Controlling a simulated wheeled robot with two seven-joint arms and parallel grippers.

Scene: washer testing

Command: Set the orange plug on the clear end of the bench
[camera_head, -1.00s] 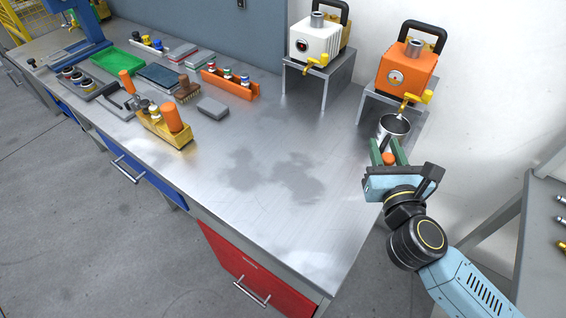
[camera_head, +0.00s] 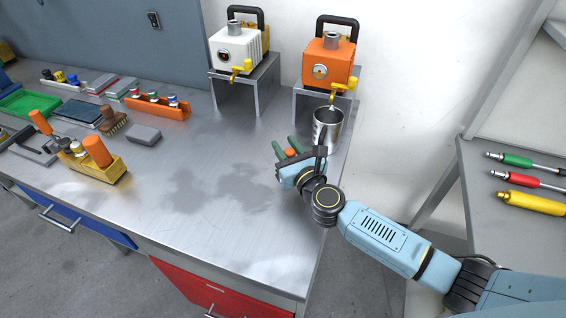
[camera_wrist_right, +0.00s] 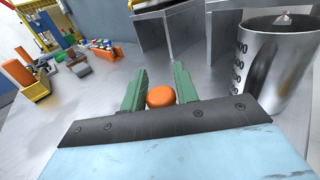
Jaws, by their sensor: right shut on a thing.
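An orange plug (camera_head: 290,152) is between the green fingers of my right gripper (camera_head: 287,149), which is shut on it. The plug's rounded end also shows in the right wrist view (camera_wrist_right: 161,97). The gripper is at the right end of the metal bench (camera_head: 225,240), left of and in front of a metal measuring cup (camera_head: 327,131). I cannot tell whether the plug touches the bench top. The bench is bare below and left of the gripper in the head view. My left gripper is not in view.
The cup stands under the tap of an orange pump (camera_head: 329,61) on a metal stand. A white pump (camera_head: 238,50) stands to its left. A yellow block with an orange-handled part (camera_head: 97,152) and several trays crowd the left side. A rack of tools (camera_head: 528,180) is right.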

